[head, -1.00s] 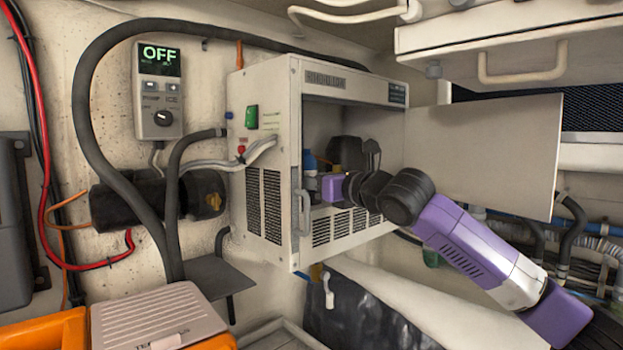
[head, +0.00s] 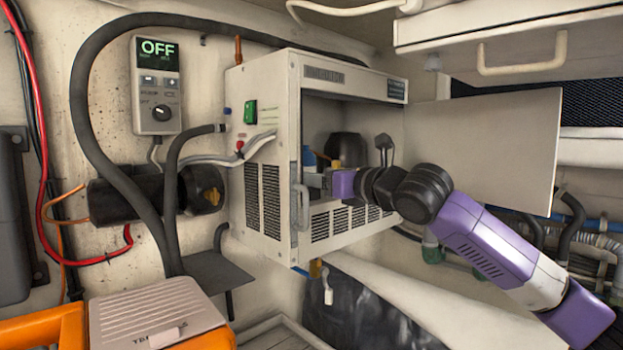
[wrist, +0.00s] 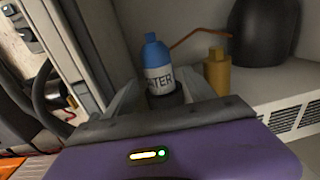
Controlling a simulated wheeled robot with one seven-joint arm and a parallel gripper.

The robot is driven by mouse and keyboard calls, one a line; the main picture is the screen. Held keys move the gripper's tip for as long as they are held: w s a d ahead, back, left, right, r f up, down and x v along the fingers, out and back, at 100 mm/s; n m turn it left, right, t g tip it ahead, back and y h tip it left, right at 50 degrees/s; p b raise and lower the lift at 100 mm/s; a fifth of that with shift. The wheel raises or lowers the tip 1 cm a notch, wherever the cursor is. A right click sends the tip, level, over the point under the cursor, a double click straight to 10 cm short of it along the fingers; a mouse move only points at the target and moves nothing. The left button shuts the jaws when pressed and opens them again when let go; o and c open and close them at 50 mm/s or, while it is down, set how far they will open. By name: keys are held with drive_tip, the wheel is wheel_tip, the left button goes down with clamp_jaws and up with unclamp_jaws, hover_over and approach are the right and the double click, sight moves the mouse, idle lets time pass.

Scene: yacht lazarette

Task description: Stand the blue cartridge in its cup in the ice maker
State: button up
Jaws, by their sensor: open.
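The ice maker (head: 263,110) is a beige box with its front door swung open to the right. The blue cartridge (wrist: 158,65), with a white label, stands upright inside; its blue top also shows in the head view (head: 309,160). Its lower end meets a dark round cup (wrist: 170,98), partly hidden by my gripper, so how deep it sits cannot be told. My gripper (wrist: 160,92) is open, with one grey finger on each side low in front of the cartridge. It also shows at the ice maker's opening in the head view (head: 316,180).
A yellow bottle-shaped part (wrist: 217,72) stands right of the cartridge, with a dark rounded body (wrist: 264,32) behind it. The open door panel (head: 485,145) is close to my arm. A grey handle (head: 299,205) is at the opening's left edge. A control box (head: 157,85) reads OFF.

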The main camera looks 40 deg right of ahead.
drive_tip(key=s+b, duration=0.1)
drive_tip(key=s, duration=0.8)
drive_tip(key=shift+a, duration=0.2)
